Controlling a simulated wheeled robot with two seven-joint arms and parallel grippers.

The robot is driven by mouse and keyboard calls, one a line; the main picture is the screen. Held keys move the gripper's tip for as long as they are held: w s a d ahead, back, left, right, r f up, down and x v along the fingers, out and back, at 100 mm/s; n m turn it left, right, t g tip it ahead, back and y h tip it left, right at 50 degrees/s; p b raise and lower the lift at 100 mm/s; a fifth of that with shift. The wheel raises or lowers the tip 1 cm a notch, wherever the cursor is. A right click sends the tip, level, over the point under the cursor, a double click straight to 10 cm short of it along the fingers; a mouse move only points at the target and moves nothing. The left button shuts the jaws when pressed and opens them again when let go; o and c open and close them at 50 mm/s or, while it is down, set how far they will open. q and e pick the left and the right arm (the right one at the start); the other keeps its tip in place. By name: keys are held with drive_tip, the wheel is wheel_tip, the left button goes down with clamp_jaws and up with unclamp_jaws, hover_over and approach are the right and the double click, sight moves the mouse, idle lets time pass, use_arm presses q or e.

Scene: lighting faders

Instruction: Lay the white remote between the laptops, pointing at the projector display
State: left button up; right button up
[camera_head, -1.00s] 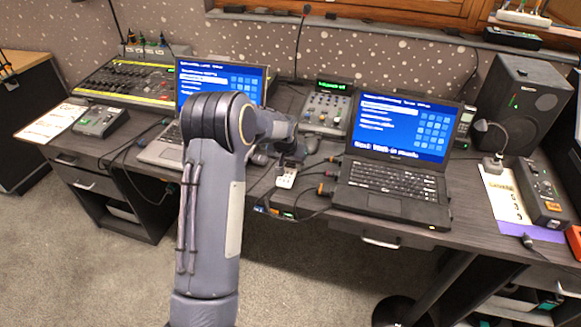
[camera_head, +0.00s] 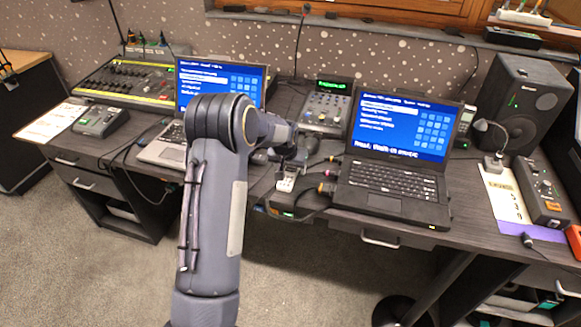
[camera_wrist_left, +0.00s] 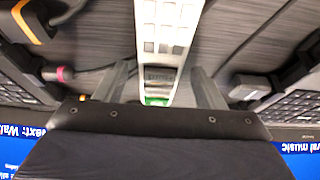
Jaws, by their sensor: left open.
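The white remote (camera_head: 286,184) is on the dark desk between the silver left laptop (camera_head: 163,152) and the black right laptop (camera_head: 388,206). My left gripper (camera_head: 288,166) is over its far end. In the left wrist view the remote (camera_wrist_left: 166,28) runs from the top edge down between the fingers of my open left gripper (camera_wrist_left: 165,85), with a gap on each side. The remote's lower end there is partly hidden by the gripper body. I cannot tell which device is the projector display. My right gripper is not in view.
Cables with coloured plugs (camera_head: 325,188) lie just right of the remote, by the black laptop. A small mixer with a green display (camera_head: 326,110) stands behind. A speaker (camera_head: 522,100) stands at right, and a lighting desk (camera_head: 125,82) at far left.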

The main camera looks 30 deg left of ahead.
use_arm(q)
drive_tip(key=v, duration=1.2)
drive_tip(key=s+d+r+t+h, duration=0.1)
drive_tip(key=s+d+r+h, duration=0.2)
drive_tip(key=s, duration=0.5)
drive_tip(key=s+d+r, duration=0.3)
drive_tip(key=s+r, duration=0.1)
drive_tip(key=s, duration=0.3)
drive_tip(key=s+d+r+h+p, duration=0.1)
drive_tip(key=s+d, duration=0.4)
drive_tip(key=s, duration=0.4)
drive_tip(key=s+d+r+m+p, duration=0.1)
drive_tip(key=s+d+p, duration=0.1)
drive_tip(key=s+d, duration=0.3)
drive_tip(key=s, duration=0.4)
drive_tip(key=shift+s+h+p, duration=0.2)
drive_tip(key=shift+h+p, duration=0.1)
drive_tip(key=shift+h, duration=0.1)
